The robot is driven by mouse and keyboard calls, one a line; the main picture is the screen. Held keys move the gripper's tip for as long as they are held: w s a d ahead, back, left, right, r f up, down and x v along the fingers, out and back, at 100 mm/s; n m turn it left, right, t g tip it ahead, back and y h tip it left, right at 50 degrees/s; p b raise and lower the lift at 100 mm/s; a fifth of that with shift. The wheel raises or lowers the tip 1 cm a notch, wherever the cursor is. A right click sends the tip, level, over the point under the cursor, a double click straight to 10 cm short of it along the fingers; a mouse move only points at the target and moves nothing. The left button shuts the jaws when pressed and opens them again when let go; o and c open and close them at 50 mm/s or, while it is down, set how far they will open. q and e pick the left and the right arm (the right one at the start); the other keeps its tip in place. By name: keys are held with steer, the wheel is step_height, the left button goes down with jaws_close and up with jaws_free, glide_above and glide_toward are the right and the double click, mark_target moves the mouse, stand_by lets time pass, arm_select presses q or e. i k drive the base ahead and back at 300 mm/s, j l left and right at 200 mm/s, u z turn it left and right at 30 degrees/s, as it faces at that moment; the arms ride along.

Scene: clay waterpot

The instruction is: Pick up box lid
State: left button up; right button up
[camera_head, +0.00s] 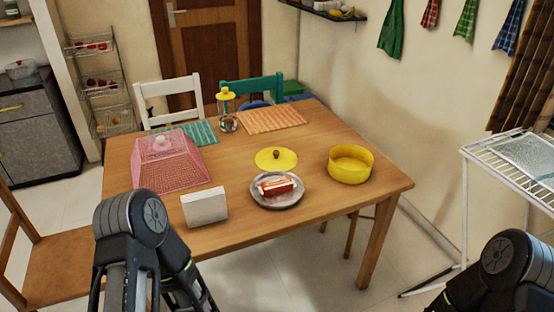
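A round, flat yellow lid (266,162) with a brown knob lies on the wooden table (240,238), knob up, near the middle. A round yellow box (350,174) stands open to the right of it, apart from the lid. Only dark links of my two arms show, at the bottom left and bottom right. Neither gripper is in view, so I cannot see what they hold.
A white napkin holder (204,207), pink mesh food cover (168,167) and glass jar (228,122) stand further left. A white drying rack (500,155) stands right.

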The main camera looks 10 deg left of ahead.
mark_target(271, 158)
steer(key=i+l, duration=0.2)
steer(key=l, duration=0.15)
steer(key=i+l, duration=0.25)
steer(key=l, duration=0.15)
steer(key=i+l, duration=0.2)
steer(key=l, duration=0.15)
steer(key=i+l, duration=0.2)
steer(key=l, duration=0.2)
steer(key=u, duration=2.3)
